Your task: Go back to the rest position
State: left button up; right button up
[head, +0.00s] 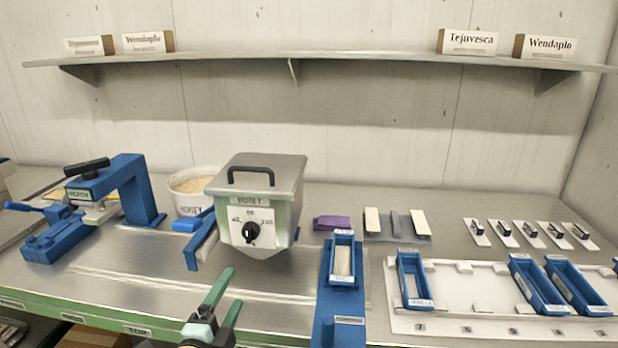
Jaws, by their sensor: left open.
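My left gripper (221,300) shows at the bottom centre of the head view, with green fingers. It is open and empty, over the front part of the steel table (150,255). The nougat kettle (262,195) stands behind it, a grey and green box with a dark handle on its lid and a black knob on its front panel. The gripper appears apart from the kettle. My right gripper is not in view.
A blue press (125,190) stands at the left, near a white tub (187,190). A blue stand (330,300) is right of the gripper. A white rack (455,325) with blue trays fills the right. A shelf (350,56) with boxes hangs on the wall.

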pick_arm(q)
jog(key=s+f+n+g, duration=0.4)
jog(key=s+f+n, duration=0.3)
jog(key=s+f, duration=0.4)
jog(key=s+d+f+n+g+h, duration=0.1)
jog(key=s+f+n+g, duration=0.3)
jog(key=f, duration=1.6)
jog(key=s+n, duration=0.4)
jog(key=s, duration=0.2)
jog(key=shift+s+d, duration=0.25)
jog(key=shift+s, duration=0.1)
